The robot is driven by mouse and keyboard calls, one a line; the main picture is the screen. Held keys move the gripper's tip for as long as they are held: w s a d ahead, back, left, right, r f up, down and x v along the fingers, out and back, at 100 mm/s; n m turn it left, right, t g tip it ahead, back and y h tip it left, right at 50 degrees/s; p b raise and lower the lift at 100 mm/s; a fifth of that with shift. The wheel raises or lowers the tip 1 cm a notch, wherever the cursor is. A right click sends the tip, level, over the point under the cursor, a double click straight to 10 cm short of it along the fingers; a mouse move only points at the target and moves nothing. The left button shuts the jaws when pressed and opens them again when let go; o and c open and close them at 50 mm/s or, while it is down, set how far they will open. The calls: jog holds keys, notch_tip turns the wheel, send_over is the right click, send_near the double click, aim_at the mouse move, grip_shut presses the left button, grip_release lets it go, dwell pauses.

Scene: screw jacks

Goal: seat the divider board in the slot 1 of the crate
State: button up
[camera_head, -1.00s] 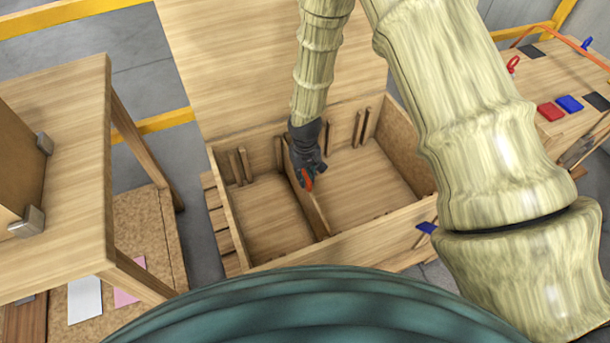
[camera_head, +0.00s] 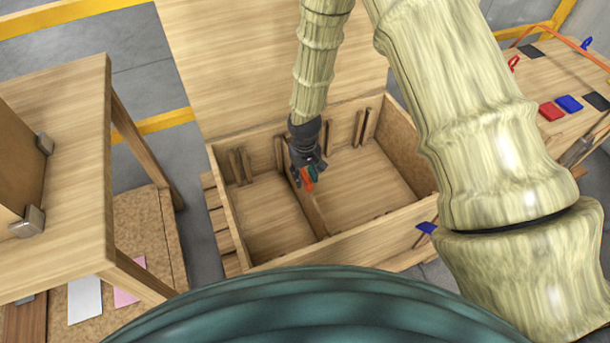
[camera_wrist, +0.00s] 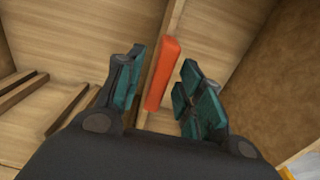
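The divider board (camera_head: 316,214) stands on edge inside the wooden crate (camera_head: 285,258), running from the back wall toward the front wall. Its far end is at a pair of rails on the back wall, partly hidden by my gripper. An orange grip (camera_head: 307,179) sits on the board's top edge. In the wrist view the orange grip (camera_wrist: 162,72) lies between my gripper's (camera_wrist: 160,88) two teal-padded fingers, with gaps on both sides. My gripper (camera_head: 307,174) is open around the grip. I cannot tell how deep the board sits.
Several other rail pairs (camera_head: 240,166) line the crate's back wall; the floor on both sides of the board is clear. A wooden table (camera_head: 75,130) stands at left. Another table (camera_head: 560,75) at right holds red and blue items. A blue tab (camera_head: 427,228) is at the crate's front right.

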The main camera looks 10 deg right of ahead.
notch_tip(320, 180, up, 12)
jog(key=shift+f, duration=0.25)
dwell(0.3)
dwell(0.4)
